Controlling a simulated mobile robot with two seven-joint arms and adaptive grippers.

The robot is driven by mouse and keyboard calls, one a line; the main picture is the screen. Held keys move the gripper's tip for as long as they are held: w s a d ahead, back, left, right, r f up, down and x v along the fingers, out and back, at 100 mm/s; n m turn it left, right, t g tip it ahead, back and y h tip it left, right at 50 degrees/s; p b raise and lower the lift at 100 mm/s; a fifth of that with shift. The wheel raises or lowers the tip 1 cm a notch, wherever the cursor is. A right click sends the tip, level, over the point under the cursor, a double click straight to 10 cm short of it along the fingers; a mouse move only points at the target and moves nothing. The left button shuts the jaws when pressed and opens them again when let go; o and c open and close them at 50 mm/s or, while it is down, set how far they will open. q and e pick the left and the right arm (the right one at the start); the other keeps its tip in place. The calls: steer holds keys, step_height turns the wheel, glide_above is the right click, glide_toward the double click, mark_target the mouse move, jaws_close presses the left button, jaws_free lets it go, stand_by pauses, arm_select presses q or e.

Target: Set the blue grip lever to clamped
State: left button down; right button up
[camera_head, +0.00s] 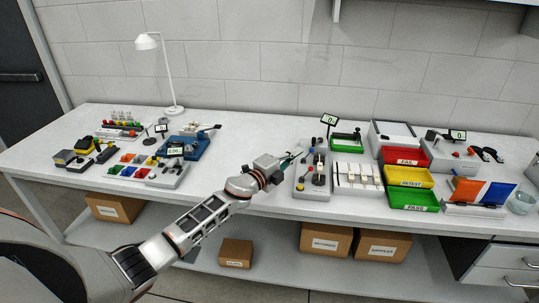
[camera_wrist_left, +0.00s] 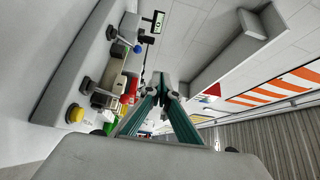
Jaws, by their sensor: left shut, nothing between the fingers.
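The blue grip lever shows in the left wrist view as a thin rod with a blue ball end (camera_wrist_left: 137,48), sticking out from a dark pivot on a grey panel. The panel (camera_wrist_left: 58,75) also carries a yellow knob (camera_wrist_left: 75,113) and other dark-based controls. In the head view, this appears to be the grey control panel (camera_head: 301,185) on the bench; the blue ball is too small to make out there. My left gripper (camera_head: 299,152) is shut and empty beside the panel's left far side. In the wrist view its fingertips (camera_wrist_left: 162,80) meet, apart from the blue ball. My right gripper is not in view.
Right of the panel stand a white rack (camera_head: 358,192) and red, yellow and green bins (camera_head: 410,198). A small display (camera_head: 328,119) stands behind the panel. Several devices and a lamp (camera_head: 168,80) are at left. The bench (camera_head: 240,130) is clear behind my left arm.

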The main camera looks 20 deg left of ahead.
arm_select(q)
steer(key=s+a+r, duration=0.1)
steer(key=s+r, duration=0.1)
steer(key=s, duration=0.5)
steer(key=s+a+r, duration=0.2)
steer(key=s+r, duration=0.1)
steer(key=s, duration=0.4)
steer(key=shift+r, duration=0.3)
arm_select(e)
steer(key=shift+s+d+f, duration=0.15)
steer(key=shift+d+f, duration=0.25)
arm_select(q)
steer(key=shift+s, duration=0.1)
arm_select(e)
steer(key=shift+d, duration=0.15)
